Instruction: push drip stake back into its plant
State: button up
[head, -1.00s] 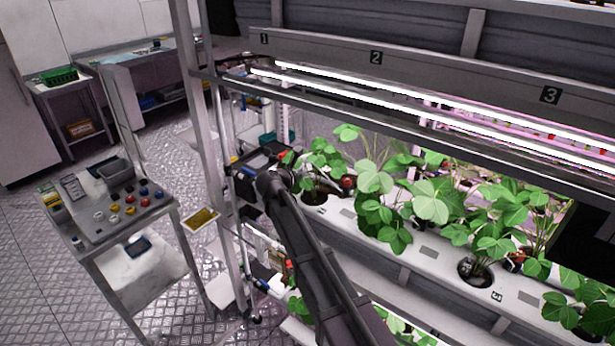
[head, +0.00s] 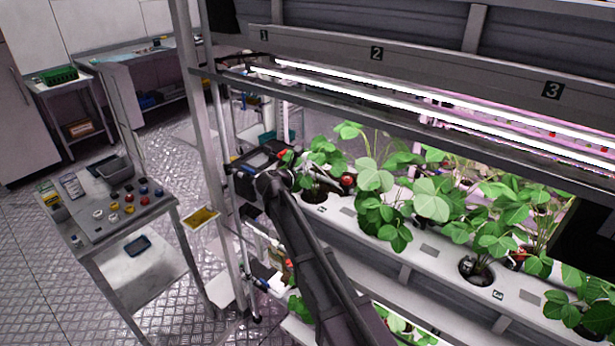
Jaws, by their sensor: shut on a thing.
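The strawberry plant (head: 320,152) at the left end of the white gutter (head: 343,211) stands in a round hole, its leaves spread above the rim. My arm reaches up from the bottom of the view to this plant. My gripper (head: 297,179) is at the plant's left side, low by the hole, small and partly hidden by my own wrist and the leaves. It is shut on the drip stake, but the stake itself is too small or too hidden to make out.
More plants (head: 480,240) stand along the gutter to the right. A lit lamp bar (head: 400,105) and a rack beam run above. A rack post (head: 222,180) stands left of my arm. A cart (head: 110,215) with small parts stands at the left, with open floor around it.

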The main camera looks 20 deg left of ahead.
aim_at(307, 191)
jog(key=shift+f+b, duration=1.7)
jog(key=shift+f, duration=0.05)
jog(key=o, duration=1)
jog(key=shift+c, duration=0.2)
jog(key=o, duration=0.4)
jog(key=shift+c, duration=0.2)
jog(key=shift+r, duration=0.15)
jog(key=shift+r+p, duration=2.95)
jog(key=shift+p, duration=0.1)
